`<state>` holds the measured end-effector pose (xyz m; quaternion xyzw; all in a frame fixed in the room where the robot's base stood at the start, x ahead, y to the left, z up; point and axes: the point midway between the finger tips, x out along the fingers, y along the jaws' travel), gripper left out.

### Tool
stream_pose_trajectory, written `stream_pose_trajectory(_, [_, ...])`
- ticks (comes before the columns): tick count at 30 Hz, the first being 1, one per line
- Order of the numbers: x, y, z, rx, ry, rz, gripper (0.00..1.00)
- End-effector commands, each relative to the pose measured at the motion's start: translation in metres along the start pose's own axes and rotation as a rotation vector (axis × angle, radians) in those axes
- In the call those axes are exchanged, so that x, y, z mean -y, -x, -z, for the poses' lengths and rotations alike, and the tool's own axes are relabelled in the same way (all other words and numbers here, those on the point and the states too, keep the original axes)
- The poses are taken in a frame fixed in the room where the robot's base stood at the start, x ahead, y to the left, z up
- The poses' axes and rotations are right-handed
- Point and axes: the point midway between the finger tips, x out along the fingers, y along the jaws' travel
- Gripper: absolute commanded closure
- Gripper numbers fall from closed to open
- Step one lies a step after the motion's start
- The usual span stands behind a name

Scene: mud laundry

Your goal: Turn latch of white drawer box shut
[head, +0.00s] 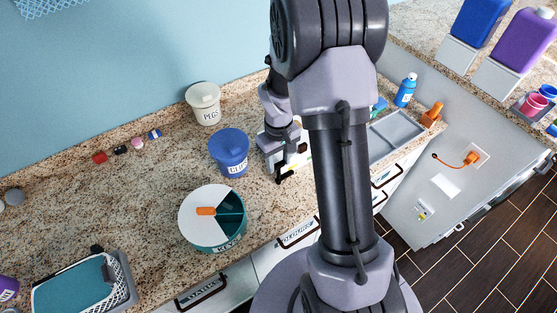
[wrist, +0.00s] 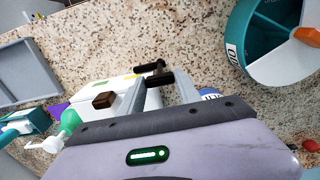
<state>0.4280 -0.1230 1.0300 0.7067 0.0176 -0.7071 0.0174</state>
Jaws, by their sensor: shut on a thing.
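The white drawer box (wrist: 88,120) stands on the counter, with a brown knob (wrist: 104,100) on its front in the wrist view. In the head view the box (head: 303,159) is mostly hidden behind my arm. My gripper (wrist: 162,82) reaches to the side of the knob and is shut on the dark latch (wrist: 150,68). The latch's exact angle is hard to tell because the fingers cover part of it.
A blue tub (head: 230,152), a white PEGS tub (head: 204,104) and a round teal divided container (head: 212,219) stand to the left. The counter's front edge is close by.

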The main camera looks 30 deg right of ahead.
Motion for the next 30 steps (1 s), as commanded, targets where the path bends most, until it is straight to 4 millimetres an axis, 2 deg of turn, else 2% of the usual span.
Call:
stream_pose_trajectory(8, [0.0,0.001,0.001,-0.003,0.002,-0.002,1.0])
stream_pose_trajectory(9, [0.0,0.001,0.001,-0.003,0.002,-0.002,0.52])
stream_pose_trajectory(11, [0.0,0.001,0.001,-0.002,0.002,-0.001,0.4])
stream_pose_trajectory(12, [0.0,0.001,0.001,-0.002,0.001,-0.001,0.38])
stream_pose_trajectory(20, [0.0,0.001,0.0,-0.001,0.0,-0.001,0.38])
stream_pose_trajectory(23, [0.0,0.008,0.001,-0.002,0.0,-0.001,0.38])
stream_pose_trajectory(26, [0.0,0.029,0.001,-0.005,-0.001,-0.002,0.38])
stream_pose_trajectory(30, [-0.001,0.075,0.002,-0.007,0.0,-0.003,0.38])
